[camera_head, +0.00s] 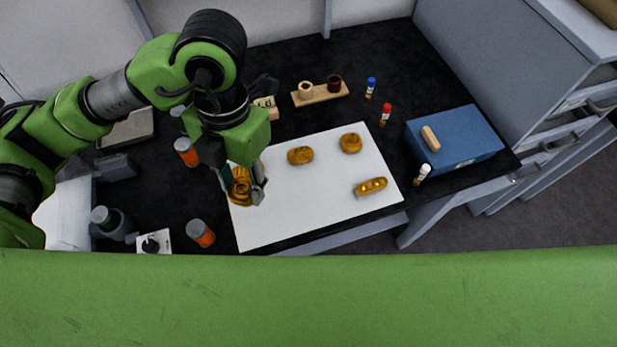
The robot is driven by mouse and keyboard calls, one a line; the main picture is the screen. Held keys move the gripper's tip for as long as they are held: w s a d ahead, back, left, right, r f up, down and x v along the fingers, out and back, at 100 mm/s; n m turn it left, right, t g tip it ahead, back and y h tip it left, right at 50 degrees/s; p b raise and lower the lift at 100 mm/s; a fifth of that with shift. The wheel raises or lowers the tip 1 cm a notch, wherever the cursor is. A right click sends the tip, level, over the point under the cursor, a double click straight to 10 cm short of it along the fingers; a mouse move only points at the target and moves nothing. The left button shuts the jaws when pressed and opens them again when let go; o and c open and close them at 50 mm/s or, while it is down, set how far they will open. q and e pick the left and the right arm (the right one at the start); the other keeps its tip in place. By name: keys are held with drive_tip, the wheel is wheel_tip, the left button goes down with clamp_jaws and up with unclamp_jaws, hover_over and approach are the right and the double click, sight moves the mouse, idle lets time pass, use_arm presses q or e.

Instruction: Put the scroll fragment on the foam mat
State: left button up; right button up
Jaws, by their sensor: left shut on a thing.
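The gilt scroll fragment (240,187) is a curled golden piece at the left end of the white foam mat (290,215). My left gripper (245,188) comes down from above and is shut on it, with its fingers on either side. The fingers and wrist hide part of the fragment. I cannot tell whether it touches the mat or hangs just above it. Three other golden pieces lie apart on the mat: a rounded one (300,155), another at the back (351,143) and a longer one with bumps (371,187). My right gripper is not in view.
A blue box (455,140) with a tan-handled brush stands right of the mat. A wooden holder (320,93) and small vials (385,114) stand behind. Orange-labelled jars (200,233) stand left. The mat's front centre is clear.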

use_arm(q)
drive_tip(key=n, duration=0.4)
drive_tip(key=d+n, duration=0.1)
drive_tip(key=shift+s+r+n+h, duration=0.3)
drive_tip(key=shift+r+n, duration=0.1)
drive_tip(key=shift+d+n, duration=0.1)
drive_tip(key=shift+n, duration=0.2)
drive_tip(key=shift+w+d, duration=0.2)
drive_tip(key=shift+d, duration=0.1)
drive_tip(key=w+d+f+p, duration=0.3)
drive_tip(key=w+d+f, duration=0.1)
drive_tip(key=w+d, duration=0.2)
hover_over(309, 180)
drive_tip(key=f, duration=0.5)
drive_tip(key=shift+s+a+p, duration=0.1)
drive_tip(key=shift+a+p, duration=0.2)
drive_tip(key=shift+p, duration=0.05)
drive_tip(key=shift+w+d+f, duration=0.3)
drive_tip(key=shift+f, duration=0.15)
wheel_tip(309, 180, down, 2)
drive_tip(key=shift+f+p, duration=0.15)
drive_tip(key=shift+p, duration=0.85)
drive_tip(key=shift+f, duration=0.3)
